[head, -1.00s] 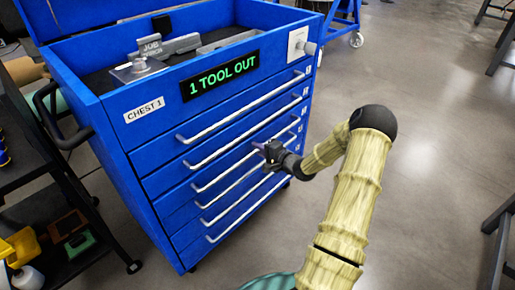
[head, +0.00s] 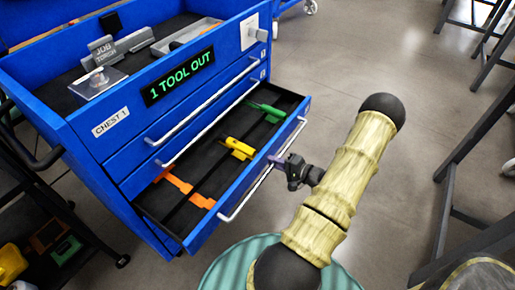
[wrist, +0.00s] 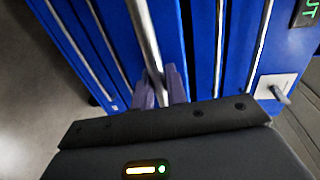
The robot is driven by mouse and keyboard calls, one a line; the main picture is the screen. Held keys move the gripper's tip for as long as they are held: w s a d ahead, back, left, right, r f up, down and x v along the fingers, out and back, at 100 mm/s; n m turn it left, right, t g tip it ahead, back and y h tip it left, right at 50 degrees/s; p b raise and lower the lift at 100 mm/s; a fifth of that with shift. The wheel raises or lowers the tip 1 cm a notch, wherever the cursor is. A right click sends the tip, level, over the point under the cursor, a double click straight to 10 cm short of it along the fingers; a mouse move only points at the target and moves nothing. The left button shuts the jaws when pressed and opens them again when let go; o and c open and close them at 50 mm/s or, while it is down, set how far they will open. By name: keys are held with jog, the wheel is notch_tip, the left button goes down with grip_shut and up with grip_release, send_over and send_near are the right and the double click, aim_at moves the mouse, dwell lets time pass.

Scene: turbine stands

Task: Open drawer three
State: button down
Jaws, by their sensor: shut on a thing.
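The blue tool chest (head: 90,145), labelled CHEST 1, stands at the left. Its third drawer from the top (head: 180,232) is pulled well out, with its dark inside showing. In it lie a green-handled tool (head: 268,111), a yellow tool (head: 238,148) and orange pieces (head: 180,184). The wrist view shows the purple fingers (wrist: 164,88) closed around the handle bar (wrist: 145,38). The two drawers above are shut.
The chest's top tray holds a JOB TORCH sign (head: 112,48). A display (head: 178,77) reads 1 TOOL OUT. A dark cart (head: 45,205) stands at the left. Stand legs (head: 450,180) line the right. Grey floor between is clear.

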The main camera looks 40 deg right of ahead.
jog(key=v, duration=0.3)
jog(key=f+p+v, duration=0.1)
jog(key=v, duration=0.1)
jog(key=shift+s+d, duration=0.1)
jog(key=shift+s, duration=0.25)
jog(key=c, duration=1.5)
grip_release()
jog(key=v, duration=1.7)
jog(key=shift+s+p, duration=0.15)
jog(key=shift+p, duration=0.3)
